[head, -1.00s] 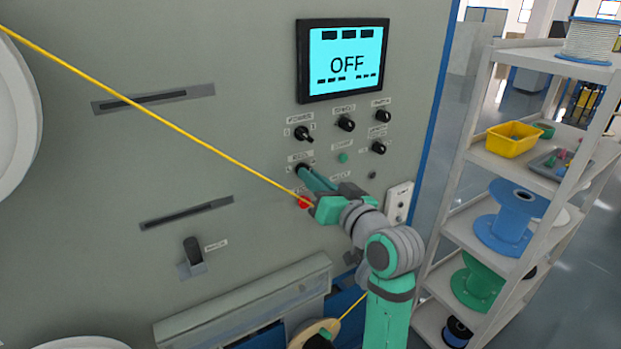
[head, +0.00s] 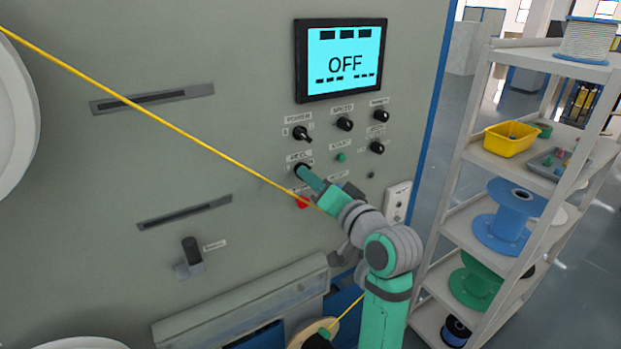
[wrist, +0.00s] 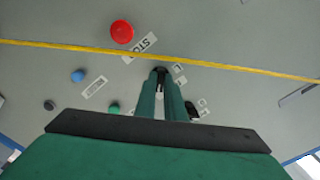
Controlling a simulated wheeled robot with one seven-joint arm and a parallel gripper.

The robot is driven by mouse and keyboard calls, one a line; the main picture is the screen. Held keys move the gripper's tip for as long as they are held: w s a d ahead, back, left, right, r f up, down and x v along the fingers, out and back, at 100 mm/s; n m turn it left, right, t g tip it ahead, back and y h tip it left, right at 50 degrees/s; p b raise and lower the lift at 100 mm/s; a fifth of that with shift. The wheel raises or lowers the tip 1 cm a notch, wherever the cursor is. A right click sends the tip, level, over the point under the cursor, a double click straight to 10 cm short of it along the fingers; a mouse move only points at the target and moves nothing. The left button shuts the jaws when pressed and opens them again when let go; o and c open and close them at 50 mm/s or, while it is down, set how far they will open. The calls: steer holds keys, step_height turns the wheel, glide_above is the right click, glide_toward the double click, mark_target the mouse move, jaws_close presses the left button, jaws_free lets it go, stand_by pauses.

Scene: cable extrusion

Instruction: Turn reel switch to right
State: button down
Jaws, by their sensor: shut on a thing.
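The reel switch (head: 300,169) is a black knob under the label "REEL" on the grey machine panel, left of centre in the knob group. My gripper (head: 304,173) reaches it from the lower right, and its green fingers are shut on the knob. In the wrist view my gripper (wrist: 161,75) shows two green fingers close together at the black reel switch (wrist: 160,70). The fingers hide most of the knob, so its pointing direction cannot be told.
A yellow cable (head: 170,125) runs diagonally across the panel, close by my gripper. A red stop button (head: 302,203) sits just below the reel switch. The power switch (head: 302,133) is above it. A screen (head: 343,62) reads "OFF". A shelf (head: 470,160) with spools stands at right.

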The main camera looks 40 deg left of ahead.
steer(key=shift+f, duration=0.1)
steer(key=c, duration=1.8)
jaws_free()
steer(key=shift+c, duration=0.2)
steer(key=v, duration=1.1)
steer(key=shift+w+a, duration=0.1)
steer(key=shift+w, duration=0.05)
